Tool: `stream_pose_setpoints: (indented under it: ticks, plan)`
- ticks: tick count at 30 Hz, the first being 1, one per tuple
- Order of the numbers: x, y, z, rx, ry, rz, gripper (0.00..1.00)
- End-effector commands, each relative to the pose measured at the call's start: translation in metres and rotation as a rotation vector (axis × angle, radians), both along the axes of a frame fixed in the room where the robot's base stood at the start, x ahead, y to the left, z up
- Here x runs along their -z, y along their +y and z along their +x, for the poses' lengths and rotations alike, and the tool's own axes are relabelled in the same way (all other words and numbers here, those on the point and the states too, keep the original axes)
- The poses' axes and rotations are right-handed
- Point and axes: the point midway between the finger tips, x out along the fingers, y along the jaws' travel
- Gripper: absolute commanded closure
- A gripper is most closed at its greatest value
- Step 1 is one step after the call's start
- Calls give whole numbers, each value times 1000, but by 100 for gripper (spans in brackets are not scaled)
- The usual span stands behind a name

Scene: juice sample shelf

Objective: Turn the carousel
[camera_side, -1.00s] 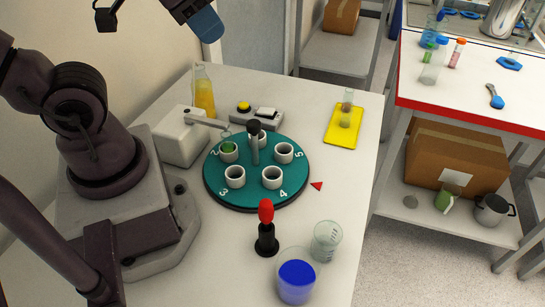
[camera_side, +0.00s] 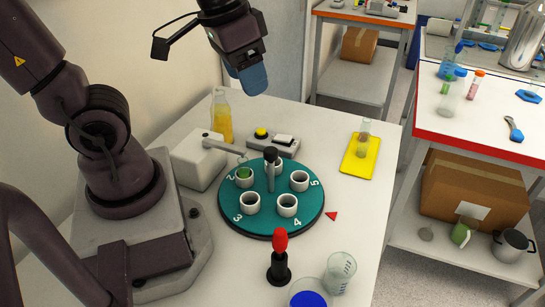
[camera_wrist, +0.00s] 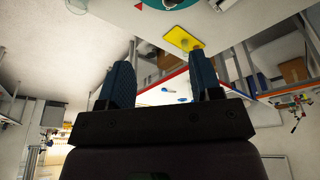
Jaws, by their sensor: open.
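The carousel (camera_side: 270,220) is a teal disc with numbered white cups on it, in the side view. Numbers 2, 3, 4 and 5 can be read. A grey post with a dark knob (camera_side: 270,156) stands near its middle and partly hides a cup behind it. The cup near number 2 (camera_side: 244,181) has something green in it. A red triangle (camera_side: 331,216) lies on the table right of the disc, between 4 and 5. My gripper (camera_side: 252,80) is above and behind the disc, clear of it. The wrist view shows its two blue fingers (camera_wrist: 160,65) apart and empty.
A white dispenser (camera_side: 196,158) with a spout stands left of the disc. Behind are an orange-yellow bottle (camera_side: 221,118) and a switch box (camera_side: 272,142). In front are a red-topped black stand (camera_side: 279,262) and beakers (camera_side: 340,272). A yellow mat (camera_side: 356,166) holds a vial.

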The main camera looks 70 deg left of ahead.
Motion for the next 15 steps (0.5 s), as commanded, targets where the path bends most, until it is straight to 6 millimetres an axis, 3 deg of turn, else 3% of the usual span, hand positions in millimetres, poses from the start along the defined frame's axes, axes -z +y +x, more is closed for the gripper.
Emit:
stream_pose_setpoints:
  ticks: [3, 9, 15]
  plan:
    - [26, 12, 19, -86, 133, -22, 41]
    - [60, 29, 42, -233, 267, -40, 41]
    - [65, 36, 56, -343, 268, -51, 41]
